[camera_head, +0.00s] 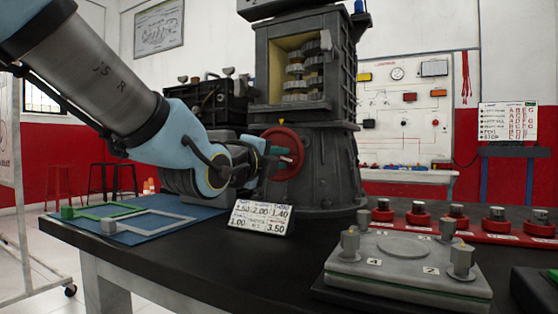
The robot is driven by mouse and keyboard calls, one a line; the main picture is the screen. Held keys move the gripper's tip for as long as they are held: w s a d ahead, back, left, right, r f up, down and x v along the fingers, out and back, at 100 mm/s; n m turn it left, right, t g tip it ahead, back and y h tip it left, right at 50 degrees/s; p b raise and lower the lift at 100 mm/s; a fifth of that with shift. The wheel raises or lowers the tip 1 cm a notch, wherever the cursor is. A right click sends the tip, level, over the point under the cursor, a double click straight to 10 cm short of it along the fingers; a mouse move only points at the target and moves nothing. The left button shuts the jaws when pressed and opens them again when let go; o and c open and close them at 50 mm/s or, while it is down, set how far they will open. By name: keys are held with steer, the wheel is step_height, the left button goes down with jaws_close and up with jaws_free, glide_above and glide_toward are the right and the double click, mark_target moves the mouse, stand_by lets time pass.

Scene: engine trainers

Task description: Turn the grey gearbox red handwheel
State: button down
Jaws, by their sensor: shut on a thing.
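The grey gearbox (322,150) stands upright on the dark table, with an open window showing a stack of gears. Its red handwheel (292,137) is on the lower left side of the housing. My arm reaches in from the upper left. My gripper (272,154) is at the handwheel's left side, shut on it at the rim or a handle; the exact contact is small and partly hidden by the gripper.
A white number card (261,217) stands just in front of the gearbox. A blue mat (150,232) with green and grey brackets lies at left. A grey plate with posts (408,268) and a red rack of knobs (470,228) fill the right. The table's front middle is clear.

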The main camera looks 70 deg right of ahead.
steer(key=c, duration=0.8)
jaws_free()
steer(key=shift+o, duration=0.2)
steer(key=a, duration=1)
steer(key=shift+w+a+p, duration=0.3)
steer(key=shift+a+p, duration=0.1)
